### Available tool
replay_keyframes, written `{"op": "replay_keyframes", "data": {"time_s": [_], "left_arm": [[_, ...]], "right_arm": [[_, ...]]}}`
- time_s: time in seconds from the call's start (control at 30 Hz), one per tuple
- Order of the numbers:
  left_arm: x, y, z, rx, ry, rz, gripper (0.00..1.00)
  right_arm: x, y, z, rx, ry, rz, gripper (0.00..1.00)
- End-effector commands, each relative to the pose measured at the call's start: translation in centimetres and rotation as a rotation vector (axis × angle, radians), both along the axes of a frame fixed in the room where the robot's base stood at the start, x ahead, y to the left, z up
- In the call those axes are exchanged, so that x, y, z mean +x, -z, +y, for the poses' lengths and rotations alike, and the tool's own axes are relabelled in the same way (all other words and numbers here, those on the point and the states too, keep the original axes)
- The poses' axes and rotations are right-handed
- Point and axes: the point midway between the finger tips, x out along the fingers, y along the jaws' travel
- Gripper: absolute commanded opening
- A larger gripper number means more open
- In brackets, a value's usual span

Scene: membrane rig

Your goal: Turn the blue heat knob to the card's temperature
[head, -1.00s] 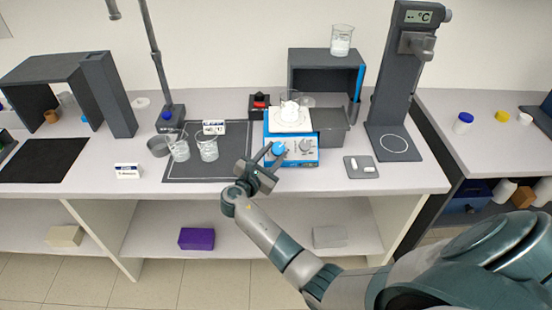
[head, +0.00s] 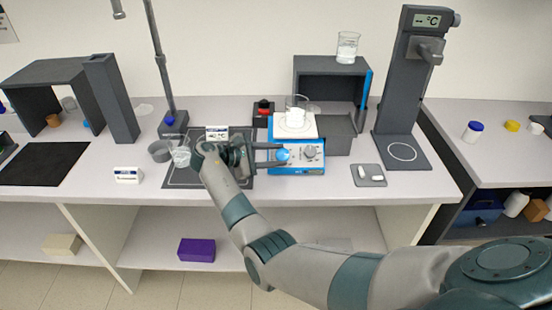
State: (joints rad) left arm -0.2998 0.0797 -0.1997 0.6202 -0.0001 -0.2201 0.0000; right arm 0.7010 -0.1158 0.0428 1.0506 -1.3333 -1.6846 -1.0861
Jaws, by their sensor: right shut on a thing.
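The blue heat knob (head: 283,155) is on the front left of a blue hotplate (head: 297,168); a grey knob (head: 310,153) sits to its right. My right gripper (head: 279,155) reaches in from the left, its two fingers shut around the blue knob. A beaker (head: 297,112) with white contents stands on the hotplate's white top. A small card marked °C (head: 217,133) stands behind my gripper; its number is too small to read. My left gripper is not in view.
A glass beaker (head: 181,154) stands on the dark mat left of my wrist. A grey tray with white stir bars (head: 369,175) lies to the right. A dark stand with a °C display (head: 400,133) rises behind it.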

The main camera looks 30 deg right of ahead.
Motion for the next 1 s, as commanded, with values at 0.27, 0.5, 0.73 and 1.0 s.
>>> {"op": "replay_keyframes", "data": {"time_s": [0.27, 0.5, 0.73, 1.0], "left_arm": [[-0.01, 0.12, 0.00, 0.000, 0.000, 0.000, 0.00], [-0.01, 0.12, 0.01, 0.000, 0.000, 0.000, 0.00], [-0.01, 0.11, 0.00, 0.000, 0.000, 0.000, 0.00], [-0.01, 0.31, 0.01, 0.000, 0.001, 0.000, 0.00]], "right_arm": [[-0.03, 0.09, -0.02, 0.011, 0.017, -0.004, 0.13], [-0.03, 0.10, -0.03, 0.011, 0.017, -0.004, 0.42], [0.00, 0.04, -0.04, 0.009, 0.016, -0.005, 0.54], [0.06, -0.09, 0.38, 0.009, 0.015, -0.005, 0.54]]}}
